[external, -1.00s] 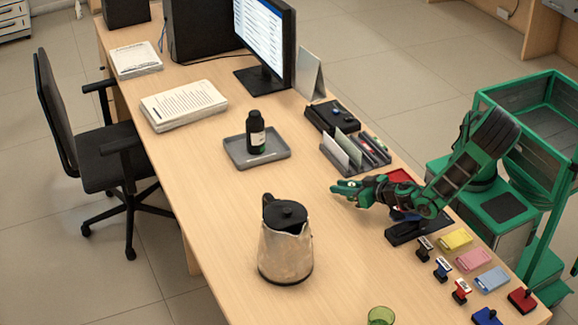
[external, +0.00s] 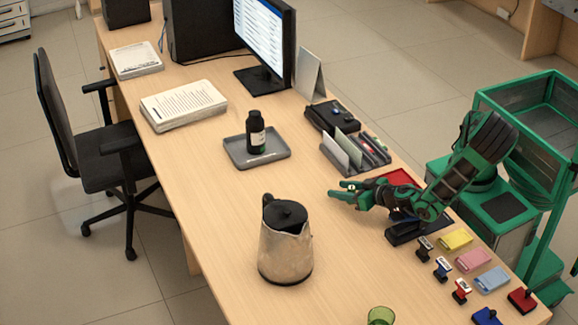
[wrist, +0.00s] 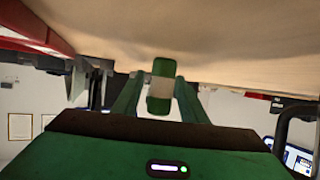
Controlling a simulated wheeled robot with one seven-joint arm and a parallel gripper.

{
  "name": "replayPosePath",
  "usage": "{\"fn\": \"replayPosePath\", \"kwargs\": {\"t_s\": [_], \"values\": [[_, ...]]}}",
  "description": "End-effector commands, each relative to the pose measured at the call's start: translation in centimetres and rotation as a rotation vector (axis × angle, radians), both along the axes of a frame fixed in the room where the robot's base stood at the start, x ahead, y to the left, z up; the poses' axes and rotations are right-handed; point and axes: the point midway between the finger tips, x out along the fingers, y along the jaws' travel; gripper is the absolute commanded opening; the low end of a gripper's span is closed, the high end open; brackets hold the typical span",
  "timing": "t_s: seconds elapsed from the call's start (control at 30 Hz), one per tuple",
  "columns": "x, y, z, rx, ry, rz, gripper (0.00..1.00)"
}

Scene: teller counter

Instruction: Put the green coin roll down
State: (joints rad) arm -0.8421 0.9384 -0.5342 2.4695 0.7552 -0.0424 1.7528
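The green coin roll (wrist: 161,72), with a pale band round its middle, is between the two green fingers of my gripper (wrist: 158,92) in the wrist view. Narrow gaps show beside the roll, so the fingers look open around it. In the external view my gripper (external: 345,192) is low over the counter (external: 215,200), right of the kettle, with its fingers parted. The roll is mostly hidden by the fingers there. Whether it rests fully on the counter is hard to tell.
A metal kettle (external: 285,250) stands left of my gripper. A red pad (external: 398,178), a black stapler (external: 405,232) and an organiser (external: 345,158) are close by. Stamps and coloured pads line the right edge. A green cup (external: 380,316) stands in front. The counter's middle is clear.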

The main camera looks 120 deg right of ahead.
Motion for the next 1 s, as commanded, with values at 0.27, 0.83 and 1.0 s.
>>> {"fn": "replayPosePath", "kwargs": {"t_s": [0.27,0.83,1.0], "values": [[0.1,0.1,0.4,0.002,-0.002,0.002,0.39],[-1.0,2.6,6.9,0.005,-0.004,0.000,0.39],[-1.0,2.6,8.5,0.003,-0.001,0.000,0.39]]}}
